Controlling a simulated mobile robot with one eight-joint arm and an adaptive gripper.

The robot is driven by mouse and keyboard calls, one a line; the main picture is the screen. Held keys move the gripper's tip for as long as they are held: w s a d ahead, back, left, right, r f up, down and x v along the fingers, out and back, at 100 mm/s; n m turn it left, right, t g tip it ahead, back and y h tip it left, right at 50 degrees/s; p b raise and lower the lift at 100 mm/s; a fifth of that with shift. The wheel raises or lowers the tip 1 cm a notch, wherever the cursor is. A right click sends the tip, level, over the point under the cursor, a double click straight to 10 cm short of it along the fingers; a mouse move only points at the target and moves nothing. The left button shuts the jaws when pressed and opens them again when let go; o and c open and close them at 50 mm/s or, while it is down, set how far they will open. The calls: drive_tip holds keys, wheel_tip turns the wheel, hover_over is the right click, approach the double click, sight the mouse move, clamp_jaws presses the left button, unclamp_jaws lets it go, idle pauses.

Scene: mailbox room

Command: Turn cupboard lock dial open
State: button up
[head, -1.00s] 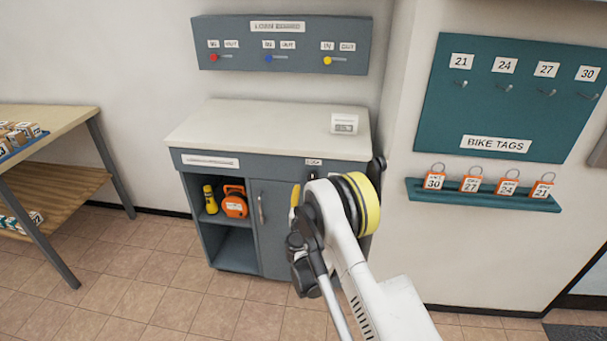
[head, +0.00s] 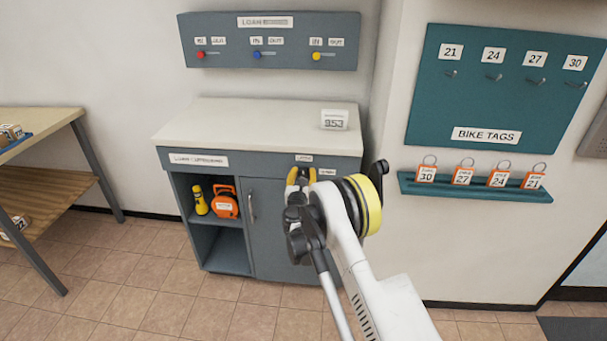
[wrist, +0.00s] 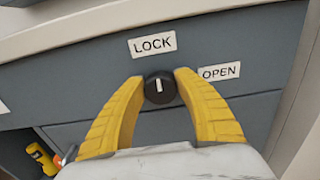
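The black round lock dial (wrist: 160,88) sits on the grey cupboard front in the wrist view, with a white pointer mark that points up toward the LOCK label (wrist: 153,44). The OPEN label (wrist: 219,72) is to the dial's right. My gripper (wrist: 159,80) has its two yellow fingers apart, one tip on each side of the dial. The tips are very close to its edges; whether they touch it I cannot tell. In the head view my gripper (head: 301,175) is at the upper right of the cupboard (head: 277,210) and hides the dial.
The cupboard door has a vertical handle (head: 251,207) and is shut. An open shelf beside it holds a yellow torch (head: 197,199) and an orange case (head: 225,201). A white number display (head: 334,120) stands on the countertop (head: 240,127). A wall is close on the right.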

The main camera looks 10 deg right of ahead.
drive_tip(key=shift+m, duration=0.3)
drive_tip(key=m, duration=0.3)
drive_tip(key=shift+m, duration=0.4)
drive_tip(key=m, duration=0.4)
drive_tip(key=shift+d+m, duration=0.15)
drive_tip(key=shift+m, duration=0.15)
drive_tip(key=m, duration=0.4)
drive_tip(key=shift+s+f, duration=0.1)
drive_tip(key=shift+m, duration=2.4)
drive_tip(key=o, duration=1.1)
drive_tip(key=shift+f, duration=0.1)
